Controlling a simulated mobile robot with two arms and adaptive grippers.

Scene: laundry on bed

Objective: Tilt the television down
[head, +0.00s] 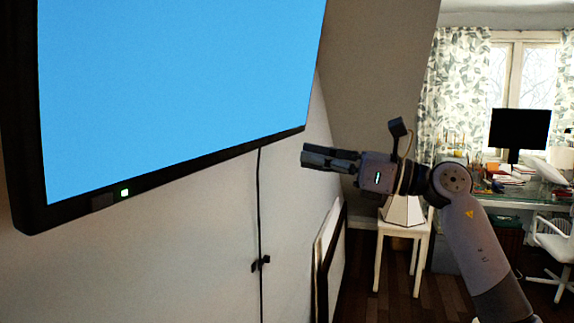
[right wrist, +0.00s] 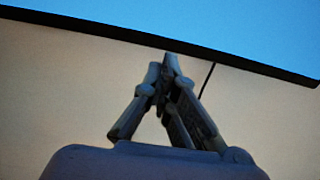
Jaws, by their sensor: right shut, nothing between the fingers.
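The television (head: 180,75) is large, with a bright blue screen and a black frame, and fills the upper left of the head view. A small green light shows on its lower edge. In the right wrist view, its black lower edge and blue screen (right wrist: 245,22) cross the top. My right gripper (head: 306,156) is shut and empty, pointing left, just below and right of the television's lower right corner in the head view. In the right wrist view, the fingertips (right wrist: 169,62) overlap the lower edge in the picture; I cannot tell whether they touch. My left gripper is not in view.
A black cable (head: 260,210) hangs down the pale wall below the television. A framed panel (head: 330,255) leans at the wall. A white stool (head: 402,228) stands behind my right arm. A desk with a monitor (head: 519,130) and a white chair (head: 555,245) are at the far right.

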